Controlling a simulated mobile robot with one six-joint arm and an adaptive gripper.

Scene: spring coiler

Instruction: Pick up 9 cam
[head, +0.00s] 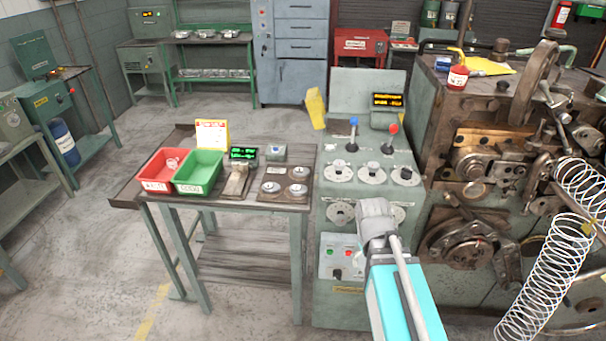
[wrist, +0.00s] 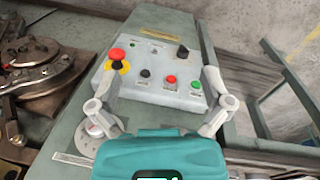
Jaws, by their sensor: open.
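Three small round metal pieces (head: 271,187) sit on a dark brown plate (head: 282,200) at the right end of the side table. They look like cams, but they are too small to read any number, so I cannot tell which is 9. My gripper (wrist: 160,92) is open and empty in the wrist view, its two grey fingers spread over a grey-green control box (wrist: 155,75). In the head view my arm reaches up in front of the machine's control cabinet, to the right of the plate; the fingers cannot be made out there.
The side table (head: 233,206) also bears a red bin (head: 153,184), a green bin (head: 197,188) and a green-lit display (head: 243,153). The coiler (head: 470,190) and hanging wire springs (head: 545,275) crowd the right. Knobs and levers stand out from the cabinet (head: 345,205).

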